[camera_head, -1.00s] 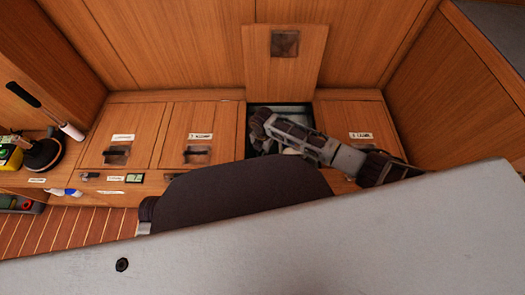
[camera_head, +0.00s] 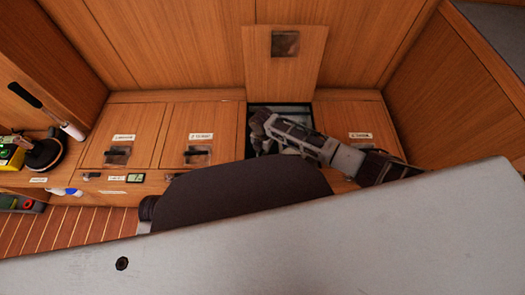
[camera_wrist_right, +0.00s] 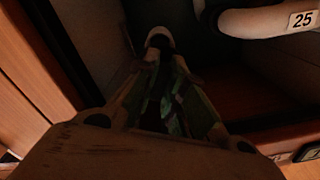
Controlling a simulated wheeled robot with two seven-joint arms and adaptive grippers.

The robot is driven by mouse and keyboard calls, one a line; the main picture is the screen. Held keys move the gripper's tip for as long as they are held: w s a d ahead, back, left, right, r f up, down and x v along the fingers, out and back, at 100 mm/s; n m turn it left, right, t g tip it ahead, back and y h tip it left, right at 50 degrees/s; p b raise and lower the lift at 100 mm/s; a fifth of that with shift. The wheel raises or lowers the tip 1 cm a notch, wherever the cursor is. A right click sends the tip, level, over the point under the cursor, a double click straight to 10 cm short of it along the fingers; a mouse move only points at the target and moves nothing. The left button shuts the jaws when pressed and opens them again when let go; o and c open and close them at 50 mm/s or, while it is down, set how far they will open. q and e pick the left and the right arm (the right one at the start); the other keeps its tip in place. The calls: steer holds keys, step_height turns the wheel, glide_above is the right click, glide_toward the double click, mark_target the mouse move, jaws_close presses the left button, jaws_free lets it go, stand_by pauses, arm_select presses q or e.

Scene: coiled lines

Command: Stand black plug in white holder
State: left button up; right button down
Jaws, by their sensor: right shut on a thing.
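My right gripper (camera_head: 261,143) reaches down into an open floor compartment in the head view. In the right wrist view, its fingers (camera_wrist_right: 160,55) point into the dark compartment and close on a small pale, round-ended thing (camera_wrist_right: 160,35). It is too dark to tell what this thing is or whether it touches anything beyond the fingertips. I cannot make out the black plug or the white holder for certain. My left gripper is not in view.
The compartment's raised wooden lid (camera_head: 285,62) stands open behind. A white pipe marked 25 (camera_wrist_right: 262,22) runs close by in the right wrist view. Shut labelled lids (camera_head: 188,130) lie to the left. A black-based tool (camera_head: 43,153) stands at far left.

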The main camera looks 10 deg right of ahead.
steer(key=shift+p, duration=0.55)
stand_by(0.9)
steer(key=shift+f+b, duration=1.4)
steer(key=shift+f, duration=1.05)
stand_by(1.3)
steer(key=c, duration=1)
jaws_free()
steer(key=shift+c, duration=0.2)
